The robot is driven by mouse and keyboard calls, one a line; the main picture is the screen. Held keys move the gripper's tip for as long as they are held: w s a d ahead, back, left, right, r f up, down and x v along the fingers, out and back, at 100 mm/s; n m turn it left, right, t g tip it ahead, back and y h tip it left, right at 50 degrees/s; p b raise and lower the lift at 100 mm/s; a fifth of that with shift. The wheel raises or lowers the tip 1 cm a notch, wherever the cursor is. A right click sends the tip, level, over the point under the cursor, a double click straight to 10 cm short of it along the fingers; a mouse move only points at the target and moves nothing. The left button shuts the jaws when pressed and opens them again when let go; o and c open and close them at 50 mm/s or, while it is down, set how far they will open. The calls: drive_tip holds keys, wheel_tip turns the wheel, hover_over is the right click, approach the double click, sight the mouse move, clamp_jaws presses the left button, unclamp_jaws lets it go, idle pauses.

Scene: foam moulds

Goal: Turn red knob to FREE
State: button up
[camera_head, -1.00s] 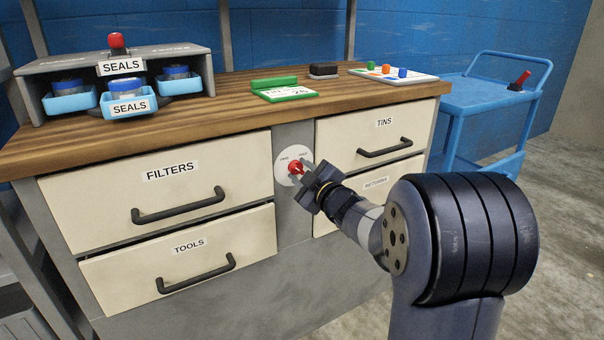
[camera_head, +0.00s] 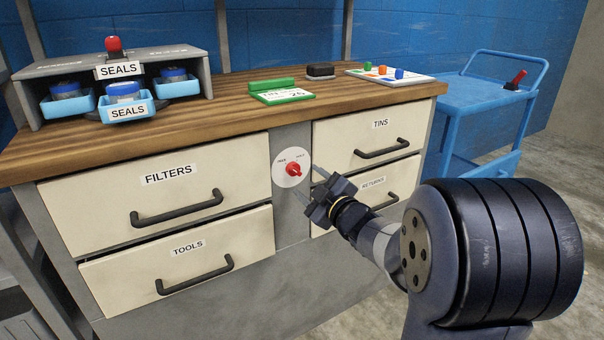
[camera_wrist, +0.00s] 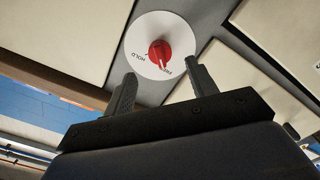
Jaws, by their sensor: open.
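The red knob (camera_head: 293,169) sits on a round white dial (camera_head: 285,178) on the grey panel between the drawers. In the head view the dial has one small label at its upper left and one at its upper right. In the wrist view my gripper's fingers (camera_wrist: 160,78) stand apart below the knob.
Drawers marked FILTERS (camera_head: 110,195), TOOLS (camera_head: 130,270), TINS (camera_head: 340,138) and RETURNS (camera_head: 400,178) have protruding dark handles. The wooden worktop (camera_head: 225,112) carries a SEALS rack (camera_head: 40,68) and a green-edged board (camera_head: 283,97). A blue trolley (camera_head: 475,100) stands right.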

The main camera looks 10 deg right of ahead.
sight(297, 172)
drive_tip(key=p+v, duration=0.1)
drive_tip(key=v, duration=0.4)
drive_tip(key=shift+s, duration=0.2)
drive_tip(key=b+x, duration=0.2)
drive_tip(key=x, duration=0.8)
drive_tip(key=shift+w+b, duration=0.2)
drive_tip(key=shift+b, duration=0.2)
drive_tip(key=shift+w+a, duration=0.15)
drive_tip(key=shift+w, duration=0.1)
drive_tip(key=shift+s, duration=0.1)
drive_tip(key=shift+s, duration=0.1)
